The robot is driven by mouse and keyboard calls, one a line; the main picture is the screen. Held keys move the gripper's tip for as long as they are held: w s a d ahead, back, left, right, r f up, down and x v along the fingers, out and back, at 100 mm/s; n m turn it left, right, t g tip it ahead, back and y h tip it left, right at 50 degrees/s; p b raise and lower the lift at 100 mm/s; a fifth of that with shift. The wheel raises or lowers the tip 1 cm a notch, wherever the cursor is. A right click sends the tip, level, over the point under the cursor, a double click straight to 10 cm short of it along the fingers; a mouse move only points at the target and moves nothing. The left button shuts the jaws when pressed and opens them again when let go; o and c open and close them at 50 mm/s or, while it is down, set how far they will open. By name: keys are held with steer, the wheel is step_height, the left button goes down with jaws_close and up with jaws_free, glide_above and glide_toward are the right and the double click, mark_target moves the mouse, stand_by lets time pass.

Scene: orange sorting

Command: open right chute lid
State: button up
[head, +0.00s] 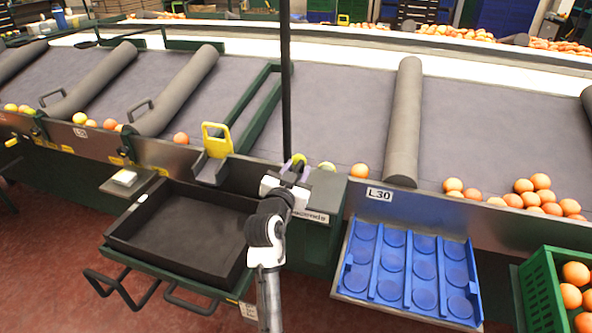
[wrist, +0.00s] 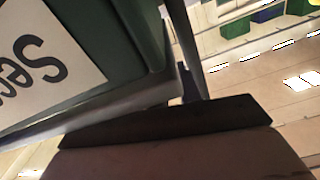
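A chute with a raised bright yellow handle (head: 216,138) and a grey metal lip (head: 211,170) stands at the belt's front edge, left of my gripper. I cannot tell whether this is the right chute lid. My gripper (head: 297,168) is at the front edge of the belt, beside a dark green box (head: 327,190) with a white label. A yellow-green spot shows at its fingertips; I cannot tell what it is. In the wrist view the label (wrist: 40,62) is close and upside down, and a dark bar crosses the picture. The finger gap is hidden.
A black tray (head: 185,228) sits on a green stand at the front left. A blue tray (head: 408,268) with round hollows hangs at the right. A green crate (head: 538,300) of oranges is at the lower right. A thin dark post (head: 285,80) rises behind my gripper.

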mark_target(318, 188)
jaws_close()
steer(key=shift+r, duration=0.1)
stand_by(0.3)
steer(key=shift+s+d+r+m+b, duration=0.1)
steer(key=shift+d+r+m+b, duration=0.15)
steer(key=shift+r+m, duration=0.2)
steer(key=shift+s+d+r+m+b, duration=0.15)
steer(key=shift+r+m+b, duration=0.15)
steer(key=shift+m, duration=0.15)
steer(key=s+d+r+m+b, duration=0.2)
steer(key=d+r+m, duration=0.1)
steer(key=d+m, duration=0.4)
steer(key=s+d+r+m+b, duration=0.2)
steer(key=d+r+m+b, duration=0.1)
steer(key=d+m, duration=0.3)
steer(key=shift+s+d+r+m, duration=0.15)
steer(key=shift+d+r+m, duration=0.25)
steer(key=shift+r+m, duration=0.3)
jaws_free()
steer(key=shift+f, duration=0.1)
